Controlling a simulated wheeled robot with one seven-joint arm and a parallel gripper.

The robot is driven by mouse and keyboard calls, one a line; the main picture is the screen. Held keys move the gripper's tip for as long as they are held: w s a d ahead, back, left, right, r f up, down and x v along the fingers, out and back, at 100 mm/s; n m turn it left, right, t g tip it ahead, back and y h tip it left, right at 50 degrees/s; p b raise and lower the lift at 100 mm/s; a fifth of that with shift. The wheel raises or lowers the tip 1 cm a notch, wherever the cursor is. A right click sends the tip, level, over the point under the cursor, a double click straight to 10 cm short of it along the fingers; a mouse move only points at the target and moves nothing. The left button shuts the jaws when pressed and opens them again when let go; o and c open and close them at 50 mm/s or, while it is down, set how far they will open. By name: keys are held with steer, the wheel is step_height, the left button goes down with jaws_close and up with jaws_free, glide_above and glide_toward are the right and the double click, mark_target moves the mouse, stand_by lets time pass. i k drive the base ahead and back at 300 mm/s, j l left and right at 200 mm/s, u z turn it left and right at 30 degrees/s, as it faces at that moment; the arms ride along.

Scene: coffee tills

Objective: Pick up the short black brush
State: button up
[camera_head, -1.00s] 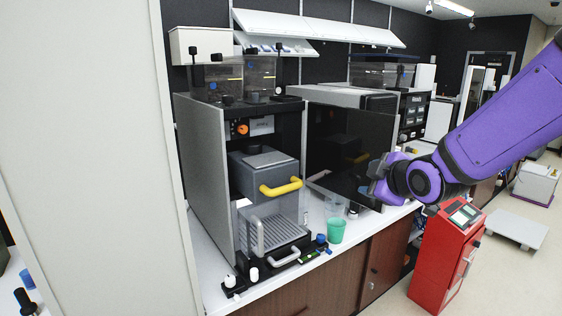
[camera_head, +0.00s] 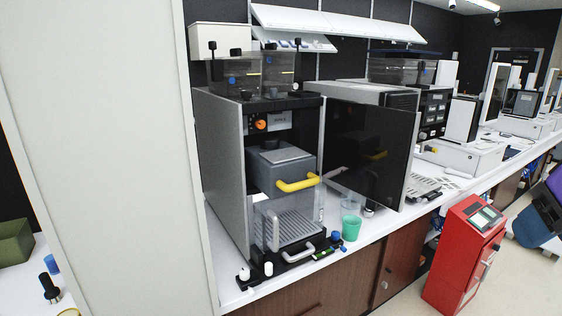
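A short, dark, upright object (camera_head: 48,289) with a lighter ring at its base stands on the white counter at the lower left. It may be the short black brush, but its bristles cannot be made out. Several small black, white, blue and green items lie along the counter edge before the machine, including a slim green and black one (camera_head: 322,254); I cannot tell whether one is the brush. Only a purple and dark part of my arm shows at the right edge. My gripper is out of view.
A coffee machine (camera_head: 222,160) with a yellow handle (camera_head: 297,184) stands on the counter. A green cup (camera_head: 351,228) is near the edge. A tall pale panel (camera_head: 110,150) separates the left counter. A red till (camera_head: 463,255) stands on the floor at right.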

mark_target(53, 294)
steer(key=u, duration=1.85)
